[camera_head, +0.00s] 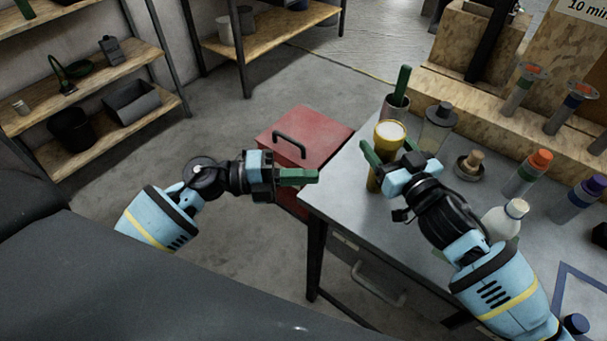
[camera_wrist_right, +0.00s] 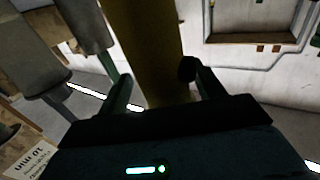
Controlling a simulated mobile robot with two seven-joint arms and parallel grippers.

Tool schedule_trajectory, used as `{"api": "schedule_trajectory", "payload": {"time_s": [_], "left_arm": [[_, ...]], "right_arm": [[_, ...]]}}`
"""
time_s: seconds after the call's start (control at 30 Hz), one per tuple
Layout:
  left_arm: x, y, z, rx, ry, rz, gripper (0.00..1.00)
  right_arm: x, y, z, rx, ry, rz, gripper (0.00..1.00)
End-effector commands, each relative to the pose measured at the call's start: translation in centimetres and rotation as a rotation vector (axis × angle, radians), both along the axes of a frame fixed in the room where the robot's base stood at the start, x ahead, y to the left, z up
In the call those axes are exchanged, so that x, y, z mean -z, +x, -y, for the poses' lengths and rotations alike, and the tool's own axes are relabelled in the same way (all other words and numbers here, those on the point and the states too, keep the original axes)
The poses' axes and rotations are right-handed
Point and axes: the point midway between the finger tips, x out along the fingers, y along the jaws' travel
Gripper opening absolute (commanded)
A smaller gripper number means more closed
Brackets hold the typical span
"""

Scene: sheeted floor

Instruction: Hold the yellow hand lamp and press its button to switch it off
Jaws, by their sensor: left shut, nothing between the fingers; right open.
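The yellow hand lamp (camera_head: 389,134) stands upright near the left edge of the grey table, its round top pale and bright. My right gripper (camera_head: 390,153) is open around the lamp, with one green finger on its left side. In the right wrist view the lamp's yellow body (camera_wrist_right: 147,45) rises between the two spread fingers (camera_wrist_right: 157,80). I cannot tell whether either finger touches it. I cannot make out the button. My left gripper (camera_head: 299,176) is shut and empty, left of the table edge and in front of the red cabinet.
A cup with a green handle (camera_head: 396,102) and a clear dark-capped jar (camera_head: 437,127) stand close behind the lamp. A wooden-knobbed stamp (camera_head: 470,164), a white bottle (camera_head: 505,219) and orange- and purple-capped bottles stand right. The red cabinet (camera_head: 326,136) stands left of the table (camera_head: 345,198).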

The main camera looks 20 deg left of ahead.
Motion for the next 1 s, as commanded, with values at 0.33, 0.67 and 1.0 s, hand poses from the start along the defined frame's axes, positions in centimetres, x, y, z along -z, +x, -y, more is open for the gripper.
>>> {"api": "schedule_trajectory", "payload": {"time_s": [0.33, 0.67, 1.0], "left_arm": [[0.0, 0.0, 0.0, 0.000, 0.000, 0.000, 0.00], [0.0, 0.0, 0.0, 0.000, 0.000, 0.000, 0.00], [0.0, 0.0, 0.0, 0.000, 0.000, 0.000, 0.00]], "right_arm": [[0.1, -4.7, 4.1, 0.000, -0.001, -0.003, 0.68], [0.0, -8.1, 7.1, 0.001, -0.001, -0.001, 0.68], [0.0, -8.5, 7.4, 0.000, -0.001, 0.000, 0.68]]}}
